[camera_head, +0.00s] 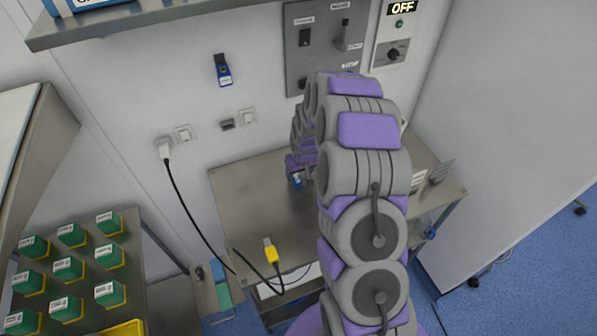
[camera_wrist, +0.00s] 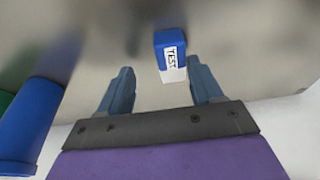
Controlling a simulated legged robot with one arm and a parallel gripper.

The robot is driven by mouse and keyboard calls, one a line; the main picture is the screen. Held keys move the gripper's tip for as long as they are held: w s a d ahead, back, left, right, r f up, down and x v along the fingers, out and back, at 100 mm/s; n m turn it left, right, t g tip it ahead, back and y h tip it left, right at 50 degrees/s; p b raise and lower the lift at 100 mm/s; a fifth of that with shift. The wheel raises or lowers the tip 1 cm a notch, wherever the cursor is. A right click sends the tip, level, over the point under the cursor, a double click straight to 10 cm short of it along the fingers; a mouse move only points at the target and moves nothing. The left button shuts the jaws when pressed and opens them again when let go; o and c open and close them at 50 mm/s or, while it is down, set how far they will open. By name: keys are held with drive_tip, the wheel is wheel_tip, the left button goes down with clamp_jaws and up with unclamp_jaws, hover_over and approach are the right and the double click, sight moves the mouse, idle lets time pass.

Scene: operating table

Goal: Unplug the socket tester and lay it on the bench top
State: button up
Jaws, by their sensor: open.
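The socket tester (camera_wrist: 171,57) is a small block, blue above and white below, with a "TEST" label. In the wrist view it is against a grey surface that looks like the bench top, just beyond and between my fingertips. My gripper (camera_wrist: 161,76) is open, with one blue-grey finger on each side and a gap to the tester. In the head view my arm hides most of this area; a small blue and white shape (camera_head: 296,181) shows at the arm's end, above the metal bench top (camera_head: 240,187). I cannot tell whether the tester touches the bench.
A white plug (camera_head: 164,148) with a black cable is at the wall beside light sockets (camera_head: 184,133). A blue device (camera_head: 222,71) hangs on the wall. A blue cylinder (camera_wrist: 32,120) stands left in the wrist view.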

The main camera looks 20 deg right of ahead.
drive_tip(key=shift+s+a+r, duration=0.1)
drive_tip(key=shift+a+r, duration=0.25)
drive_tip(key=shift+r, duration=0.1)
drive_tip(key=p+v, duration=0.2)
drive_tip(key=v, duration=1.4)
drive_tip(key=shift+d+r+p, duration=0.15)
drive_tip(key=shift+d+p, duration=0.2)
drive_tip(key=shift+d, duration=0.1)
